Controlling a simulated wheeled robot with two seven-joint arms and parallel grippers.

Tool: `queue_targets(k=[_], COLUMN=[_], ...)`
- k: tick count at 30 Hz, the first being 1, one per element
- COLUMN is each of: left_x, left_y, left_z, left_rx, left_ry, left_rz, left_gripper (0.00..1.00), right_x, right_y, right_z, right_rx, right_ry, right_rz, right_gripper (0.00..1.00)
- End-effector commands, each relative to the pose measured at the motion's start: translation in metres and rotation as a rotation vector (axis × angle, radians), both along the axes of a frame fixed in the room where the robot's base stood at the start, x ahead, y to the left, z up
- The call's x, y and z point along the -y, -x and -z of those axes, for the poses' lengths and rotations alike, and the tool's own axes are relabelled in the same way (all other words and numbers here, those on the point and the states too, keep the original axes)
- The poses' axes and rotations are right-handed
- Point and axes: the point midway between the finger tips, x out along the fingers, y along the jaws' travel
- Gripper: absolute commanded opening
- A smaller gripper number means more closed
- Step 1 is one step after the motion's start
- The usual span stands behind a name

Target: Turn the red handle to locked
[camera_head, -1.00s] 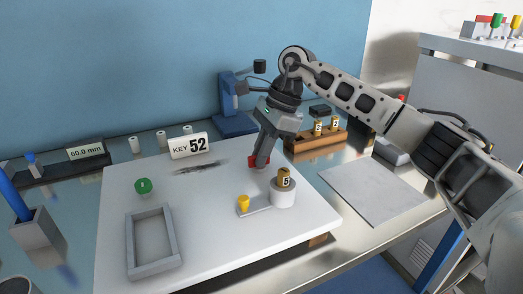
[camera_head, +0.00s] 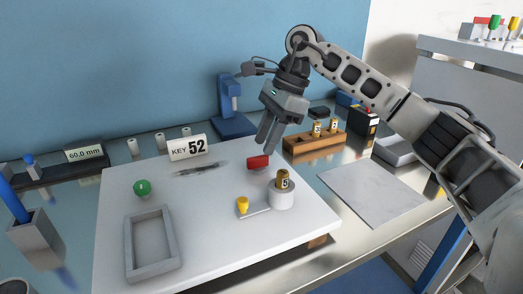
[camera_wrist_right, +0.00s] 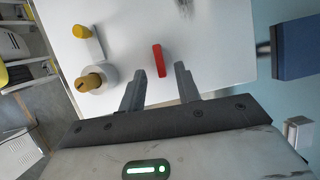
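The red handle (camera_head: 258,161) stands on the white board (camera_head: 112,238), toward its back right. In the right wrist view the red handle (camera_wrist_right: 159,60) shows as a narrow bar ahead of the fingertips. My right gripper (camera_head: 267,143) is above the handle, apart from it. Its two fingers (camera_wrist_right: 158,72) are spread with nothing between them, so it is open and empty. A sign reading KEY 52 (camera_head: 188,148) stands at the board's back edge. No lock marking is readable by the handle. My left gripper is not in view.
A grey cylinder (camera_head: 283,198) holding a brass piece marked 5 (camera_head: 283,179) and a yellow-knobbed lever (camera_head: 243,204) stand close in front of the handle. A green knob (camera_head: 142,187) and grey frame (camera_head: 131,258) are left. A wooden rack (camera_head: 300,144) is behind right.

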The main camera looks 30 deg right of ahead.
Motion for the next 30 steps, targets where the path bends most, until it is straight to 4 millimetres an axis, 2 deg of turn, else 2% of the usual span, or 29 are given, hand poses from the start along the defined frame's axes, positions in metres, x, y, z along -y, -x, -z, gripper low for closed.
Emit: queue_targets(k=[1, 6, 12, 15, 21, 30], left_x=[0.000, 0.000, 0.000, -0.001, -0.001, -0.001], left_y=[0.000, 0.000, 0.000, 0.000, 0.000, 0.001], left_z=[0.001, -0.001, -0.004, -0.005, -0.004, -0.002], left_rx=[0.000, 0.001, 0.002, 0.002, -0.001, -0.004], left_ry=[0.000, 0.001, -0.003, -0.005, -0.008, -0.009], left_rz=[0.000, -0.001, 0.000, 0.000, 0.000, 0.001], left_gripper=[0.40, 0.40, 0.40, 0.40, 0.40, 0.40], right_x=[0.005, 0.021, 0.036, 0.041, 0.045, 0.045], right_y=[0.000, 0.002, 0.004, 0.005, 0.006, 0.006], right_z=[-0.013, -0.054, -0.090, -0.102, -0.111, -0.111], right_rx=[0.006, 0.006, 0.004, 0.003, 0.001, 0.001], right_ry=[-0.001, -0.002, -0.003, -0.002, -0.001, -0.001], right_rz=[0.002, 0.004, 0.002, 0.001, 0.000, 0.000], right_gripper=[0.33, 0.33, 0.33, 0.33, 0.33, 0.33])
